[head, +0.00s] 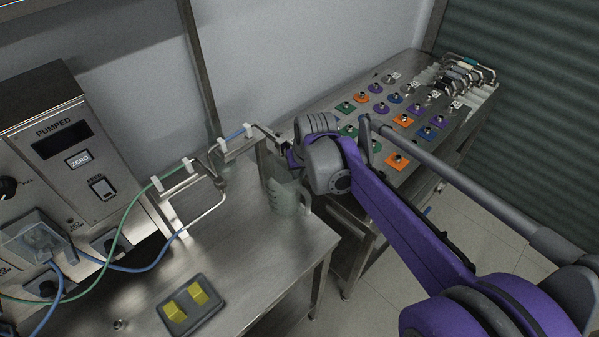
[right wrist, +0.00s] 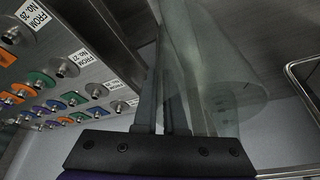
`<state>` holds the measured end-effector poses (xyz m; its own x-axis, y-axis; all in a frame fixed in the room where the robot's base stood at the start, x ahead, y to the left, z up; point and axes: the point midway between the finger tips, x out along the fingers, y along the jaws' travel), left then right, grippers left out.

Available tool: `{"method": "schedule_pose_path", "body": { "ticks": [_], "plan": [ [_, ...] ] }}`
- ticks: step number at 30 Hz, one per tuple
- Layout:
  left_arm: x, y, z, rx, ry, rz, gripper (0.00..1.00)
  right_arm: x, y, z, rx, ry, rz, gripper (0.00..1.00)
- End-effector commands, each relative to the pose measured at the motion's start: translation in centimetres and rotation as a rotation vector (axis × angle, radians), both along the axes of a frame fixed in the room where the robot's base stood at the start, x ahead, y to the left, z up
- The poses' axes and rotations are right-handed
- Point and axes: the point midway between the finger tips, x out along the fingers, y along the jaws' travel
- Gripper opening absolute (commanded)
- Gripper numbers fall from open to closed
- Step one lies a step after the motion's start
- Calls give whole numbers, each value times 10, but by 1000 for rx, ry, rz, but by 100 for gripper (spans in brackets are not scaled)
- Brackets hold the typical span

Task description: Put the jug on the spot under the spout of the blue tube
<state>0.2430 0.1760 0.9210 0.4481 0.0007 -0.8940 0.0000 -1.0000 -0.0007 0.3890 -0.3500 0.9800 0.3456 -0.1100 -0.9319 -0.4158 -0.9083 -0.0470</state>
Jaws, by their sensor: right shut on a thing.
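The jug (head: 282,196) is clear and greenish, with a handle on its right side. It is upright in the head view, over the right end of the steel table; I cannot tell whether its base touches the top. My right gripper (head: 287,157) is shut on the jug at its upper part, partly hidden by my wrist. In the right wrist view, the fingers (right wrist: 172,105) are close together with the jug (right wrist: 222,60) beside and beyond them.
A pump unit (head: 70,150) with a display stands at the left, tubes trailing from it. A grey box with yellow pads (head: 190,303) lies at the table's front. A second table (head: 340,125) bears many coloured plates behind my arm. The steel table's middle (head: 225,250) is clear.

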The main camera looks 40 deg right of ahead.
Motion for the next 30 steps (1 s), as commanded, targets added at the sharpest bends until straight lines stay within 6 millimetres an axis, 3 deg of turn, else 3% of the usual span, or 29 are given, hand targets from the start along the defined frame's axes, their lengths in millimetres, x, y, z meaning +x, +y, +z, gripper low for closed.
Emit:
{"method": "schedule_pose_path", "body": {
  "ticks": [11,12,16,25,30],
  "plan": [
    [-1,0,-3,0,2,0,50,-1,0,-5,0,0,0,0],
    [-1,0,-3,0,1,0,50,0,0,-4,0,0,1,15],
    [-1,0,-2,0,1,0,50,0,0,-4,0,0,1,38],
    [0,0,-1,0,1,0,50,0,0,-2,0,0,1,38],
    [1,0,2,0,-1,0,50,-6,2,14,0,-1,0,38]
  ]
}}
